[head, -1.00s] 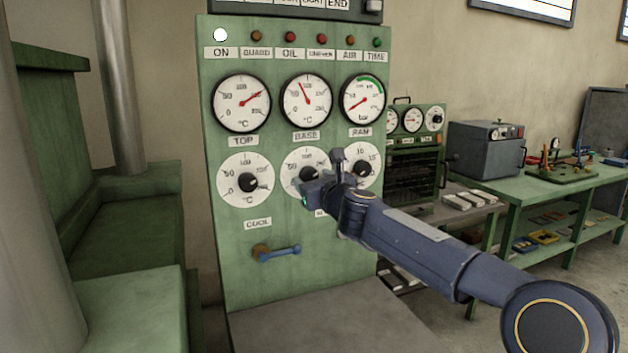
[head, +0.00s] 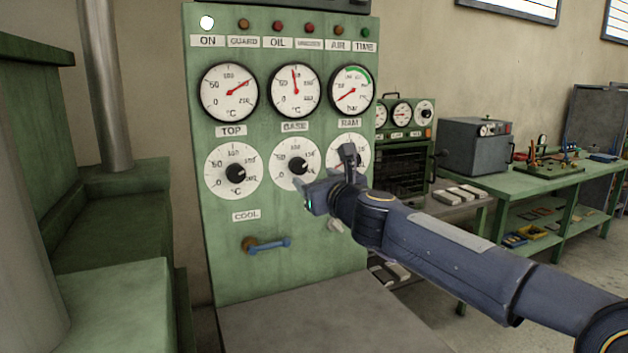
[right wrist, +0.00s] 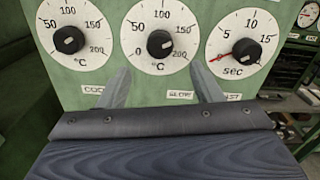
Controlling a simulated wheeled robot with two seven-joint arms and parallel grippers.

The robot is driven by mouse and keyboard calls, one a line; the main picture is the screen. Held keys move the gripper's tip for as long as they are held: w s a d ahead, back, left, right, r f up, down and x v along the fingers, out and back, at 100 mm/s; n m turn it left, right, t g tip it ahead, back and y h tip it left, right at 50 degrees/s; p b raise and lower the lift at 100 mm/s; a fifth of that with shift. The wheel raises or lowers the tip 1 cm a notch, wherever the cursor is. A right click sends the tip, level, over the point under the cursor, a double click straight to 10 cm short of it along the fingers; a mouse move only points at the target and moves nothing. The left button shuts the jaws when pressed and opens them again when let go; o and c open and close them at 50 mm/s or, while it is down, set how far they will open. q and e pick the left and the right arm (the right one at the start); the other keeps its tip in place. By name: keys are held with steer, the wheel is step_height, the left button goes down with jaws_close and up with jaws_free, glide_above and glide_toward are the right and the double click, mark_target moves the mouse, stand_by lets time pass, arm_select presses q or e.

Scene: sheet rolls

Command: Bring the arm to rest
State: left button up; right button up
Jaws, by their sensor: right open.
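My right gripper (head: 328,177) is in front of the green control panel (head: 221,275), coming in from the right of the head view. Its fingers are apart and empty. In the right wrist view the two fingertips (right wrist: 160,82) stand apart below the middle knob (right wrist: 160,43), with nothing between them. In the head view the gripper covers part of the right dial and its lower label, and stands near the middle knob (head: 297,165). I cannot tell that it touches anything. My left gripper is not in view.
The panel carries gauges (head: 229,92), the left knob (head: 235,173) and a blue lever (head: 268,244). A grey ledge (head: 310,325) juts out below. A green workbench (head: 520,187) with a grey box (head: 473,147) stands at right. Open space lies in front of the panel.

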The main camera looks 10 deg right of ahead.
steer(key=s+f+n+g+y+p, duration=0.3)
steer(key=s+n+g+y+p, duration=0.1)
steer(key=s+n, duration=1.3)
steer(key=s+d+f+n+g+h+p, duration=0.1)
steer(key=s+f+n+g, duration=0.3)
steer(key=s+f, duration=0.5)
steer(key=s+d+f+n+g+h+p, duration=0.2)
steer(key=s+f+n, duration=0.7)
steer(key=s, duration=0.5)
steer(key=shift+s+d+f+g+h+p, duration=0.3)
steer(key=shift+s+d+f+g+p, duration=0.25)
steer(key=shift+g, duration=0.45)
steer(key=shift+w+d, duration=0.1)
steer(key=shift+w, duration=0.1)
